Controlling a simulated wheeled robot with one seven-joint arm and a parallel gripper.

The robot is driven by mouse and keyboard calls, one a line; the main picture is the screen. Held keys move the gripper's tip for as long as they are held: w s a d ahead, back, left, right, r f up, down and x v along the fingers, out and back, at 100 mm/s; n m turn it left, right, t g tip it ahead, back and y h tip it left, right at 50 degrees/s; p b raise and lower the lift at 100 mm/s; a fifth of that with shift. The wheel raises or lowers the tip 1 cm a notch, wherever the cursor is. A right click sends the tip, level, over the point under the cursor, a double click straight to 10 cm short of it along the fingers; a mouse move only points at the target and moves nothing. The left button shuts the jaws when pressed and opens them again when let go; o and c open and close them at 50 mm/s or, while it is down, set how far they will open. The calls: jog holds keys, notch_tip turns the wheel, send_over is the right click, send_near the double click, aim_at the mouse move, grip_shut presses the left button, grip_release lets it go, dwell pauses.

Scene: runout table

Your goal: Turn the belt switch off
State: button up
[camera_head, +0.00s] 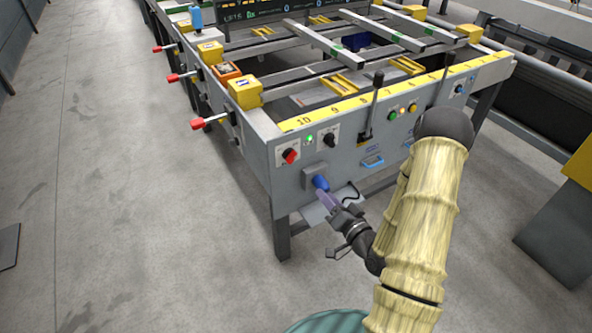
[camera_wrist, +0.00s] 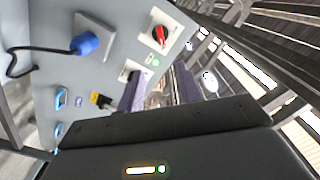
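The grey front panel (camera_head: 350,150) of the runout table carries two rotary switches. One has a red handle (camera_head: 290,156) on a white plate and also shows in the wrist view (camera_wrist: 159,35). The other has a black handle (camera_head: 330,139), right of it, and its plate shows in the wrist view (camera_wrist: 130,72). A green lamp (camera_head: 309,139) glows between them. Labels are too small to read, so I cannot tell which is the belt switch. My gripper (camera_wrist: 160,90) is open and empty, its purple fingers apart, in front of the panel and touching neither switch visibly.
A blue plug (camera_head: 320,183) with a black cable sticks out of a grey socket below the switches, close to my gripper in the picture. Right of the switches are a black lever (camera_head: 375,95) and coloured buttons (camera_head: 394,112). Red-tipped handles (camera_head: 198,123) jut out left. Floor there is clear.

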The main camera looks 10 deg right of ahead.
aim_at(294, 159)
jog(key=shift+r, duration=0.1)
jog(key=shift+w, duration=0.1)
jog(key=b+x, duration=0.1)
jog(key=x, duration=1.6)
jog(key=shift+d+b, duration=0.1)
jog(key=shift+b, duration=0.3)
jog(key=shift+w+a, duration=0.1)
jog(key=shift+a, duration=0.2)
jog(key=shift+c, duration=0.3)
jog(key=shift+d, duration=0.2)
grip_shut()
